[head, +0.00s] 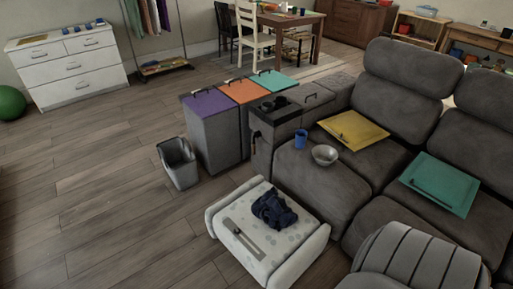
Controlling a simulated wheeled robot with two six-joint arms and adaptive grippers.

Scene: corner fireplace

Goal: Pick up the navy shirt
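The navy shirt (273,208) lies crumpled in a small dark heap on a pale, spotted padded ottoman (284,264). The ottoman stands in the lower middle of the head view, in front of the grey sofa. A long flat grey object (243,238) lies on the ottoman to the left of the shirt, apart from it. Neither of my grippers shows in the head view.
The grey sofa (328,189) fills the right, with a bowl (325,154), a blue cup (301,139), a yellow panel (353,130) and a teal panel (440,183) on it. A grey bin (179,163) stands behind the ottoman. The wooden floor (110,205) at left is clear.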

